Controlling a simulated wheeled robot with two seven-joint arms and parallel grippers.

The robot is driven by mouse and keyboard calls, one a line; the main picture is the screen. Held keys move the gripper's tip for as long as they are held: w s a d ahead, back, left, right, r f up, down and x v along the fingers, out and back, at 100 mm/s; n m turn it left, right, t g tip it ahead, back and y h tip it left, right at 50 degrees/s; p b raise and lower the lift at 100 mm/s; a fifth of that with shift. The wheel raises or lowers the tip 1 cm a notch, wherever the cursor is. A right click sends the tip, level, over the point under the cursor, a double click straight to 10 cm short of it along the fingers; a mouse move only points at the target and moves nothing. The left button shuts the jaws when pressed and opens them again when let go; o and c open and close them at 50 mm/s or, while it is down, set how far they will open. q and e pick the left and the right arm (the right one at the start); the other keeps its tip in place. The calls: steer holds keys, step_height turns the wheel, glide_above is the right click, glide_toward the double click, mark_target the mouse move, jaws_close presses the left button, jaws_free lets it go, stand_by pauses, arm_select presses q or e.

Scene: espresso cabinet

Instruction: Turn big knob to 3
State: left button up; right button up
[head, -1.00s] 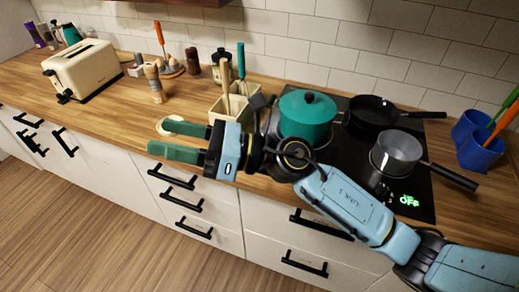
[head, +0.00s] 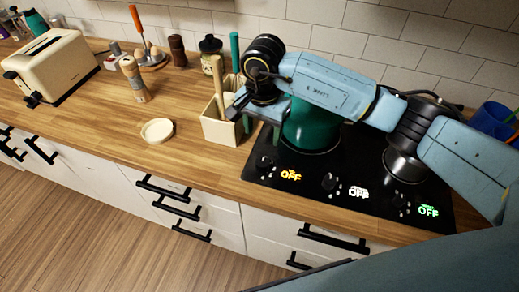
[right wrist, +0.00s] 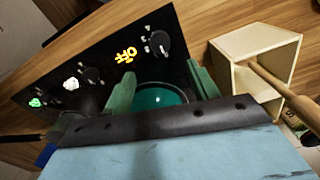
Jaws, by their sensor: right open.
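Three dark knobs sit along the front of the black cooktop (head: 300,205): a left knob (head: 265,162) by a yellow OFF, a middle knob (head: 330,182) by a white OFF, and a right knob (head: 400,203) by a green OFF. I cannot tell from size which is the big knob. In the right wrist view the yellow-OFF knob (right wrist: 158,42) shows nearest, with its pointer unclear. My right gripper (head: 262,125) is open and empty, pointing down by the teal pot's left side, behind the left knob. Its fingers (right wrist: 162,85) touch no knob. My left gripper is out of view.
The teal pot (head: 311,134) is partly behind my right arm. A grey saucepan (head: 405,165) stands on the right. A cream utensil box (head: 222,129) is close left of my gripper; it also shows in the wrist view (right wrist: 242,80). A round white dish (head: 157,131) lies farther left.

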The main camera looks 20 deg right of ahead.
mark_target(262, 161)
steer(key=f, duration=0.3)
steer(key=shift+s+f, duration=0.2)
steer(key=shift+f, duration=0.15)
step_height(262, 161, down, 2)
steer(key=shift+w+a+f+p, duration=0.1)
steer(key=shift+p, duration=0.25)
step_height(262, 161, down, 5)
steer(key=shift+f, duration=0.1)
steer(key=shift+w+f, duration=0.1)
steer(key=shift+f, duration=0.25)
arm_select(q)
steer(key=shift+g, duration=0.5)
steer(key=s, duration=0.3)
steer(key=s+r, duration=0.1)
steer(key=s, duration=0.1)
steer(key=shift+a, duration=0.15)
arm_select(e)
steer(key=c, duration=1)
